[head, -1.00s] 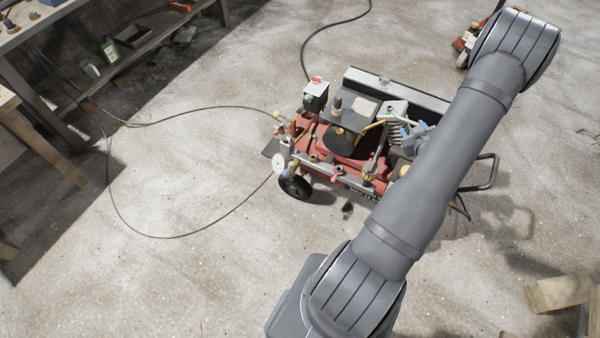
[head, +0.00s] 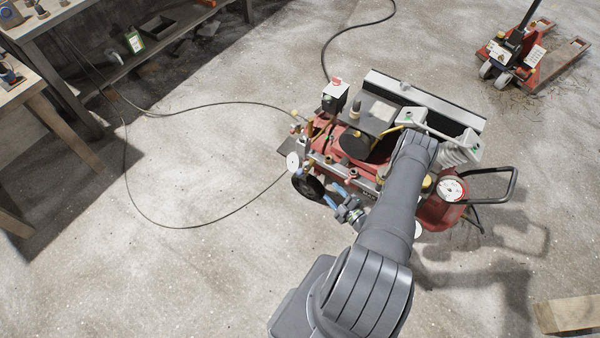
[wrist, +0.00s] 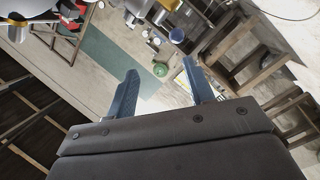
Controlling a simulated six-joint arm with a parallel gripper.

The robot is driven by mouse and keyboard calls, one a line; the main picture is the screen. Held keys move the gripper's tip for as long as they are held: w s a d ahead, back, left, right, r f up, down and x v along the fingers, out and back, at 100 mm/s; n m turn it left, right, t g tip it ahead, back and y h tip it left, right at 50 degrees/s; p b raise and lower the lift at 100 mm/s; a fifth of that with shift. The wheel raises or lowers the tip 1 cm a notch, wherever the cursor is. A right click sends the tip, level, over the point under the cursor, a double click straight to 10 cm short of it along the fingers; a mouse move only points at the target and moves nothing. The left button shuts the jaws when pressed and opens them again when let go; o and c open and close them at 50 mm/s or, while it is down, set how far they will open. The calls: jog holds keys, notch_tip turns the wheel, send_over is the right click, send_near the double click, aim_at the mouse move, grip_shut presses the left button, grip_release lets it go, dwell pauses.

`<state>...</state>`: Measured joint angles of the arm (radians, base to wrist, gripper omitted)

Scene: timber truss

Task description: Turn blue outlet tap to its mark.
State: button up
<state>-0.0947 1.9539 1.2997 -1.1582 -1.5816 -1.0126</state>
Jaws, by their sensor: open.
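A red compressor (head: 434,212) with a black wheel stands on the floor in the head view. Its pipes, fittings and a white gauge (head: 293,161) are at its left end. A small bluish spot shows just below that gauge, too small to tell whether it is the blue outlet tap. My gripper (head: 333,195), with blue fingers, is at the compressor's near side, right of the wheel. Its fingers are apart and empty in the wrist view (wrist: 162,82). My arm hides part of the compressor's middle. I cannot make out the tap's mark.
A black hose (head: 145,215) loops across the floor to the compressor's left end. A workbench (head: 70,20) stands at upper left, a red pallet truck (head: 530,62) at upper right. A timber block (head: 567,315) lies at lower right. The floor in front is clear.

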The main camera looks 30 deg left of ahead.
aim_at(300, 171)
jog(key=shift+n, duration=0.4)
jog(key=s+x, duration=0.1)
jog(key=x, duration=0.4)
jog(key=s+f+x, duration=0.1)
jog(key=x, duration=0.5)
jog(key=s+a+x, duration=0.1)
jog(key=x, duration=0.4)
jog(key=shift+w+a+f, duration=0.1)
jog(key=shift+a+f, duration=0.15)
jog(key=shift+a, duration=0.1)
jog(key=shift+y, duration=0.3)
jog(key=c, duration=0.9)
